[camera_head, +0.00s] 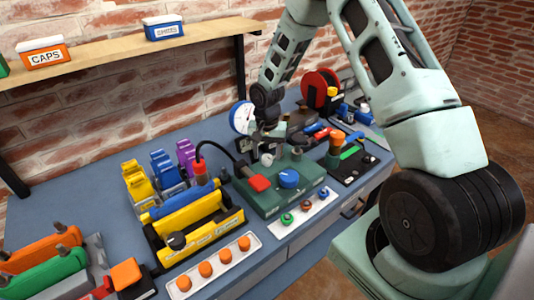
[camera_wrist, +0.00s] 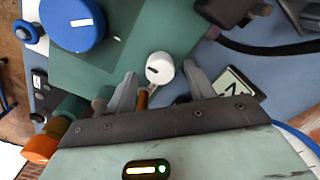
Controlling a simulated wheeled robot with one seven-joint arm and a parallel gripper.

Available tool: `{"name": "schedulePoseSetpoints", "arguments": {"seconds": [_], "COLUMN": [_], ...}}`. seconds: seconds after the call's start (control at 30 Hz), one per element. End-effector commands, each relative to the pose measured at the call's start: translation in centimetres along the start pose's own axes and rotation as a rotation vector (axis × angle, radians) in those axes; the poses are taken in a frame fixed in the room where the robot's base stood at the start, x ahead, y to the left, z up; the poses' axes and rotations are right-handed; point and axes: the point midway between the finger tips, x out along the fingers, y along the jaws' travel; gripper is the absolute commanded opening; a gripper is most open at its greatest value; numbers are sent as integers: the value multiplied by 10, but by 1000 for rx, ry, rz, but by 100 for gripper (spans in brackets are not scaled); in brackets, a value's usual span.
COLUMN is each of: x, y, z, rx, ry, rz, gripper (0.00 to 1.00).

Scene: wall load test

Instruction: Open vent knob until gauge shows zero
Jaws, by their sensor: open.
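A green box (camera_head: 272,202) on the bench carries a large blue knob (camera_head: 289,178), a red block (camera_head: 259,183) and a small white knob (camera_head: 267,160). In the wrist view the white knob (camera_wrist: 159,68) has a dark mark on its face and lies just ahead of and between my fingertips; contact cannot be told. The blue knob (camera_wrist: 73,24) is at upper left there. My gripper (camera_head: 268,143) is open above the back of the box; its fingers (camera_wrist: 161,85) stand apart. A round white gauge (camera_head: 242,117) with a blue rim stands behind; its reading is too small to tell.
A white strip with coloured knobs (camera_head: 302,212) lies in front of the box. A yellow rack (camera_head: 193,215) and a black hose (camera_head: 220,149) are left. A red reel (camera_head: 320,88) and a dark panel (camera_head: 350,160) are right. A wooden shelf (camera_head: 110,50) hangs above.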

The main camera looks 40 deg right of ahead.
Motion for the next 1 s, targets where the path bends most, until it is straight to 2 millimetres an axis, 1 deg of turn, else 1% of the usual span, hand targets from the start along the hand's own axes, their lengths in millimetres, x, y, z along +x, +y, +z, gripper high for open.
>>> {"name": "schedulePoseSetpoints", "arguments": {"seconds": [0.1,0.2,0.47,0.5,0.57,0.6,0.63,0.83,1.0], "x": [9,13,14,14,14,14,13,13,13], "y": [0,0,0,0,0,0,0,0,0], "z": [0,0,0,0,0,0,0,0,0], "rx": [-1,-2,-1,-1,-1,-1,-1,-5,-42], "ry": [-1,0,0,0,0,0,0,0,0], "rz": [1,0,0,0,0,0,0,0,0], "gripper": [54,54,54,43,26,15,9,9,9]}}
